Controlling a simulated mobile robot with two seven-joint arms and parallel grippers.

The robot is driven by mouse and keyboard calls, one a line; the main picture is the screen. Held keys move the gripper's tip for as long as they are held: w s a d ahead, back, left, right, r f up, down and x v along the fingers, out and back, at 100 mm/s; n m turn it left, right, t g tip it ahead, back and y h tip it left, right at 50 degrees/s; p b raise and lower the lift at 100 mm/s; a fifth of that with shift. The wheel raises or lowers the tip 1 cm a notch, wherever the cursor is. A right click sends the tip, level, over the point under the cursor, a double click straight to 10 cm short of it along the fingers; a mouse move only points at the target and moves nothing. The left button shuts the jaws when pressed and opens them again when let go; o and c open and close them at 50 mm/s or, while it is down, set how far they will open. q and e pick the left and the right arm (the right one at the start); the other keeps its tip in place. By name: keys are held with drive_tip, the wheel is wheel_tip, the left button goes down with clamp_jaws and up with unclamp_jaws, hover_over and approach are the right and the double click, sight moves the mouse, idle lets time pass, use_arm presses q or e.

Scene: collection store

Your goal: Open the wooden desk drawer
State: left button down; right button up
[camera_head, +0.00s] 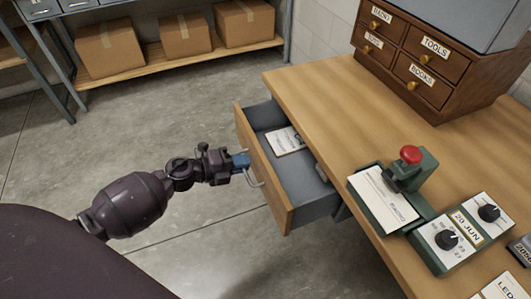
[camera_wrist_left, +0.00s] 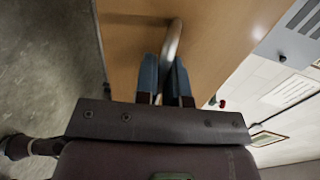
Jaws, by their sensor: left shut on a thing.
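The wooden desk (camera_head: 335,90) stands at the right in the head view. Its drawer (camera_head: 266,172) is pulled out, with its grey inside showing. A white card or booklet (camera_head: 286,141) lies in it towards the back. My left gripper (camera_head: 246,162) is at the drawer's front, shut on the metal bar handle (camera_head: 254,179). In the left wrist view the blue fingers (camera_wrist_left: 163,80) are on either side of the handle (camera_wrist_left: 172,42), against the wooden drawer front (camera_wrist_left: 215,45). My right gripper is not in view.
On the desk are a small cabinet (camera_head: 425,60) with labelled drawers, a green stamping device (camera_head: 412,170) with a red knob, and a dial box (camera_head: 462,232). A shelf (camera_head: 165,59) with cardboard boxes stands behind. The floor (camera_head: 130,140) left of the drawer is clear.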

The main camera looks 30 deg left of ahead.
use_arm(q)
drive_tip(key=f+v, duration=0.2)
drive_tip(key=v, duration=0.7)
drive_tip(key=f+p+v, duration=0.1)
drive_tip(key=f+v, duration=0.1)
drive_tip(key=v, duration=0.8)
drive_tip(key=shift+v, duration=0.8)
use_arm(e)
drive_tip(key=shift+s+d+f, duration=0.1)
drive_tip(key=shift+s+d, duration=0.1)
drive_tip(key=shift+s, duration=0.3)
use_arm(q)
drive_tip(key=shift+f, duration=0.2)
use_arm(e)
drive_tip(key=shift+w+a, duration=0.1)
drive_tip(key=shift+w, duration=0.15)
use_arm(q)
drive_tip(key=c, duration=1.2)
unclamp_jaws()
drive_tip(key=shift+c, duration=0.2)
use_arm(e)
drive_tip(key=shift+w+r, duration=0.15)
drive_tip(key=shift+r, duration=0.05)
use_arm(q)
drive_tip(key=shift+s, duration=0.15)
